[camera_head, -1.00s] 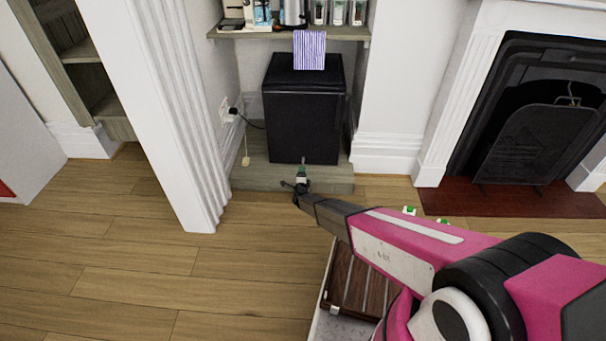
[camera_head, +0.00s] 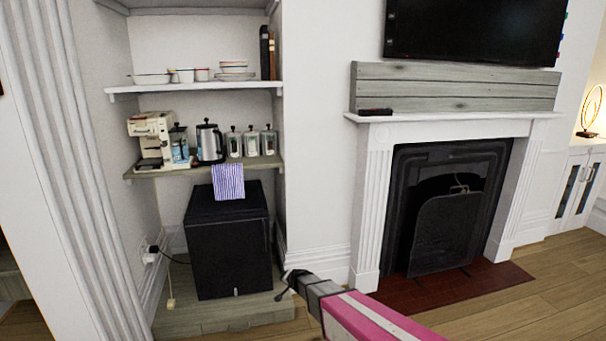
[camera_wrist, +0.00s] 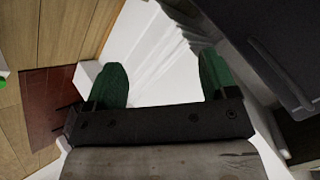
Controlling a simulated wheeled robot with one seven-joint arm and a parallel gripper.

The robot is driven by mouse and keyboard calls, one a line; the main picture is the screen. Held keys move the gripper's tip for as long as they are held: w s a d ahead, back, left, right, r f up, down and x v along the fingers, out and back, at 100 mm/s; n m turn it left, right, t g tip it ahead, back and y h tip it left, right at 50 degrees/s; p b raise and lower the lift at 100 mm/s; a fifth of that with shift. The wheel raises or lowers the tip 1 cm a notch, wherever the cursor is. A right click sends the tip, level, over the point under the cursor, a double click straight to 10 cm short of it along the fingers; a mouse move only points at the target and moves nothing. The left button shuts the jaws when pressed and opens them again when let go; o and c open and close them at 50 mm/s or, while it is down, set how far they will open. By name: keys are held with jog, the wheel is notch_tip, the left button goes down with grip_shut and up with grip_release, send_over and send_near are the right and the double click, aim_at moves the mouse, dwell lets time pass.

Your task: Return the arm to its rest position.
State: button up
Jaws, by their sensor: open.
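My arm, pink and grey, reaches in from the bottom of the head view, its dark end just right of the small black fridge (camera_head: 228,245). In the wrist view my gripper (camera_wrist: 162,78) has two green fingertips set wide apart, with nothing between them. White trim shows behind the gap. The fingertips are hard to make out in the head view.
The fridge stands in an alcove under a shelf (camera_head: 208,168) with a coffee machine (camera_head: 153,140), a kettle (camera_head: 209,141) and jars. A striped cloth (camera_head: 228,182) hangs there. A fireplace (camera_head: 445,215) with a red hearth (camera_head: 450,290) is right. Floor is open at lower right.

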jog(key=s+d+r+n+g+h, duration=0.1)
jog(key=s+d+r+g, duration=0.1)
jog(key=s+d+r, duration=0.3)
jog(key=s+d+r+n+g+h, duration=0.1)
jog(key=s+d+r+n+g, duration=0.1)
jog(key=s+d+r, duration=0.4)
jog(key=s+d+r+n+g+h, duration=0.1)
jog(key=s+d+r+g, duration=0.3)
jog(key=s+d, duration=1)
notch_tip(320, 180, up, 2)
jog(key=shift+s+r+n, duration=0.25)
jog(key=shift+s+n, duration=0.45)
jog(key=shift+s, duration=0.15)
